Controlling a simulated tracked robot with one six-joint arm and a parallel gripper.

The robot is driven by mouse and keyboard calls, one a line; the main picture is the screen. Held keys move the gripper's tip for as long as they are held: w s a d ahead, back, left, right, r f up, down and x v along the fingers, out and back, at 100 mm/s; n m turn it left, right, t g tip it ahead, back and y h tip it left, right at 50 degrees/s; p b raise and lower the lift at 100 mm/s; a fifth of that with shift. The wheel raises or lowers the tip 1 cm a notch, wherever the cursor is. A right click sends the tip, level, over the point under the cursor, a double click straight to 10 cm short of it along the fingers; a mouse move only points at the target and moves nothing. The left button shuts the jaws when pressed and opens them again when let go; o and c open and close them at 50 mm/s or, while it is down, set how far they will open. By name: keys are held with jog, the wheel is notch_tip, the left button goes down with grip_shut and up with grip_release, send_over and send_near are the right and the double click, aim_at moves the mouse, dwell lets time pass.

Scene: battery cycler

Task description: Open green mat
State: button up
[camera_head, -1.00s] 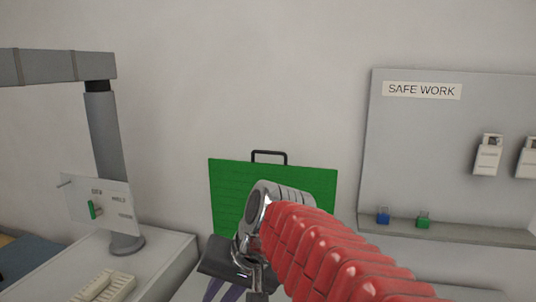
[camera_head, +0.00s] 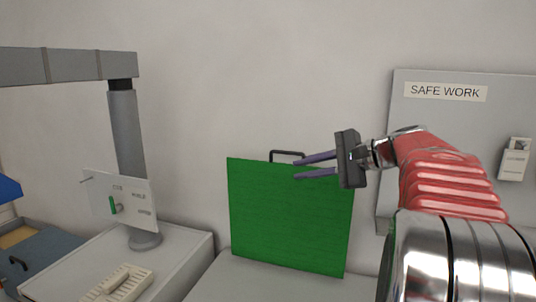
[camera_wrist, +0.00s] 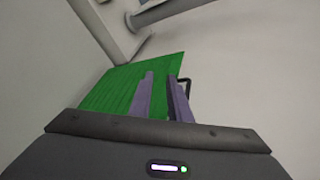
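The green mat (camera_head: 285,225) stands upright as a flat square panel on the grey-white bench against the wall. A black handle (camera_head: 287,153) sticks up from its top edge. My gripper (camera_head: 315,166) is in front of the mat's upper right part, just below and right of the handle, with its two purple fingers apart and pointing left. Nothing shows between the fingers. In the wrist view the mat (camera_wrist: 115,92) lies beyond the fingers (camera_wrist: 158,95), and the handle (camera_wrist: 186,84) shows just right of them. I cannot tell whether a finger touches the handle.
A grey post with an arm (camera_head: 127,135) and a white panel (camera_head: 118,200) stand at left. A beige phone-like device (camera_head: 118,283) lies on the left bench. A grey SAFE WORK board (camera_head: 450,115) is on the right. The bench before the mat is clear.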

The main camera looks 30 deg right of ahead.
jog(key=m+t, duration=0.2)
send_near(296, 153)
jog(key=s, duration=0.2)
jog(key=shift+w+d+r, duration=0.1)
jog(key=shift+d+r, duration=0.05)
jog(key=shift+d, duration=0.2)
jog(key=shift+w, duration=0.1)
jog(key=x, duration=1.3)
jog(key=shift+w+a, duration=0.1)
jog(key=shift+w, duration=0.25)
grip_shut()
